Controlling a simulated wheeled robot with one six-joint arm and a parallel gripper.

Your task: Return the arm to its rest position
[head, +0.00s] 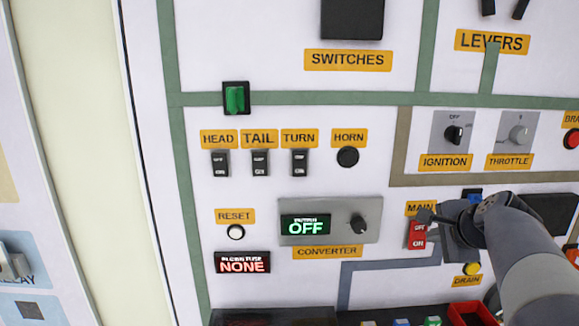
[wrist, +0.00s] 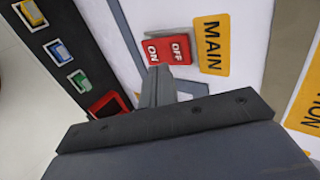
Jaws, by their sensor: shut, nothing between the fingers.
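My gripper (head: 426,214) is shut and empty at the right of the head view, with my grey arm reaching in from the lower right. Its fingertips are in front of the red MAIN switch (head: 417,235), near its upper part. In the wrist view, my gripper (wrist: 156,72) shows as a narrow closed dark bar. Its tip is at the lower edge of the red MAIN switch (wrist: 167,50), by the ON side. I cannot tell whether the tip touches the switch.
The panel holds the converter (head: 367,207) reading OFF, a yellow DRAIN button (head: 472,268), the ignition knob (head: 453,134) and a row of black switches (head: 260,163).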

